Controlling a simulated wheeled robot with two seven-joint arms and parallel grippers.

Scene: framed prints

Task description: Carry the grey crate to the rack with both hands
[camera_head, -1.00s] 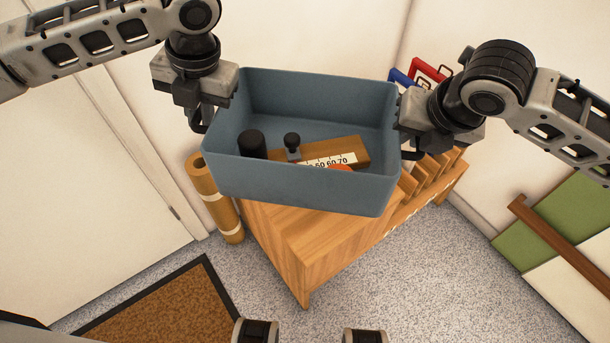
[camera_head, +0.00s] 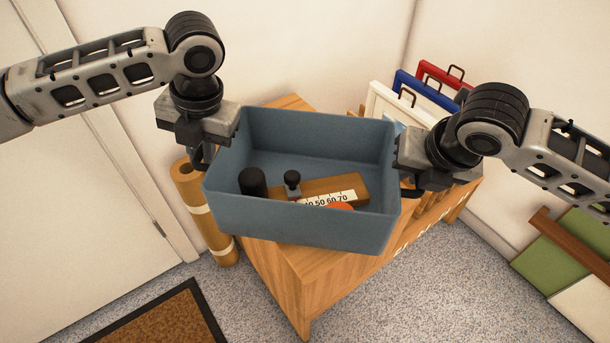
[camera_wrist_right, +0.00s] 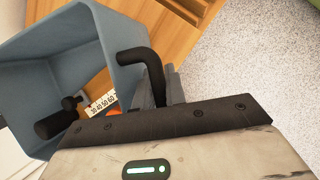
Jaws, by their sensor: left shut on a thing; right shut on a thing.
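The grey crate (camera_head: 300,228), blue-grey in tint, is held up between my two grippers in the head view, over a wooden rack (camera_head: 300,275). Inside it lie a black cylinder (camera_head: 252,181), a small black-knobbed piece (camera_head: 292,182), a wooden strip with numbers (camera_head: 335,192) and something orange. My left gripper (camera_head: 204,160) is shut at the crate's left end. My right gripper (camera_head: 408,186) is shut at its right end. The right wrist view shows a black handle (camera_wrist_right: 150,65) at the jaws beside the crate wall (camera_wrist_right: 120,45). The left fingertips are partly hidden.
Red, blue and white cases (camera_head: 425,92) stand in slots at the rack's right. A brown roll (camera_head: 203,212) stands at its left. A brown mat (camera_head: 165,318) lies on the speckled floor. Green and white panels (camera_head: 570,250) are at the right. White walls are behind.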

